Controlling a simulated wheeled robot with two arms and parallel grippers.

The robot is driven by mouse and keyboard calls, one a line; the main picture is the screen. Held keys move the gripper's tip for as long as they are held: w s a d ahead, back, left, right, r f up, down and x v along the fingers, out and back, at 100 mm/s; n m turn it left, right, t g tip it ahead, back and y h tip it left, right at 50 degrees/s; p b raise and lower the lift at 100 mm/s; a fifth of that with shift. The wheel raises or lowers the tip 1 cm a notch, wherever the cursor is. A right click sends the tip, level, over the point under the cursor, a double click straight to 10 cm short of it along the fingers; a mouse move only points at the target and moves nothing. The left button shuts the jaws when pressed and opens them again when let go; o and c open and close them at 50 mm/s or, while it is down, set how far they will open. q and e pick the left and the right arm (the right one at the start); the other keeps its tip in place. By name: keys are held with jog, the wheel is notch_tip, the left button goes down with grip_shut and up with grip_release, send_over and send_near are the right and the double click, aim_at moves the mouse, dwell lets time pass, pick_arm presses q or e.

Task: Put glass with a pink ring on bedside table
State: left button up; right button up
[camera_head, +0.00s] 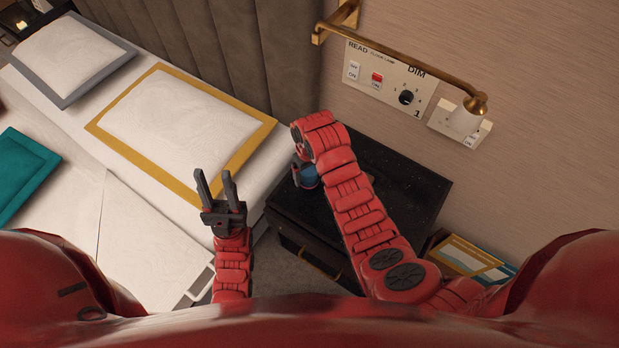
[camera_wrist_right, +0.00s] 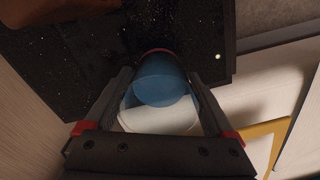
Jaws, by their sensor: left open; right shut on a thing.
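The glass (camera_head: 308,177) shows as a small bluish shape below my right wrist in the head view. In the right wrist view the glass (camera_wrist_right: 158,95) is clear and blue, with a reddish-pink edge at its far end. My right gripper (camera_wrist_right: 162,76) is shut on it, one finger along each side. The black speckled bedside table (camera_head: 405,190) is behind the glass in both views. The glass overlaps the table's left part; I cannot tell whether it touches the top. My left gripper (camera_head: 213,173) is open and empty, in front of the bed. My right wrist hides part of the glass.
The bed with a gold-edged pillow (camera_head: 175,120) lies left of the table. A brass wall lamp (camera_head: 400,68) and a switch panel (camera_head: 385,80) are on the wall above it. Framed items (camera_head: 465,252) stand right of the table. The table's right part is bare.

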aim_at(309, 174)
notch_tip(309, 174, down, 2)
jog(key=shift+s+f+p, duration=0.1)
jog(key=shift+f+p, duration=0.05)
jog(key=shift+p, duration=0.2)
jog(key=shift+f, duration=0.55)
jog(key=shift+f, duration=0.1)
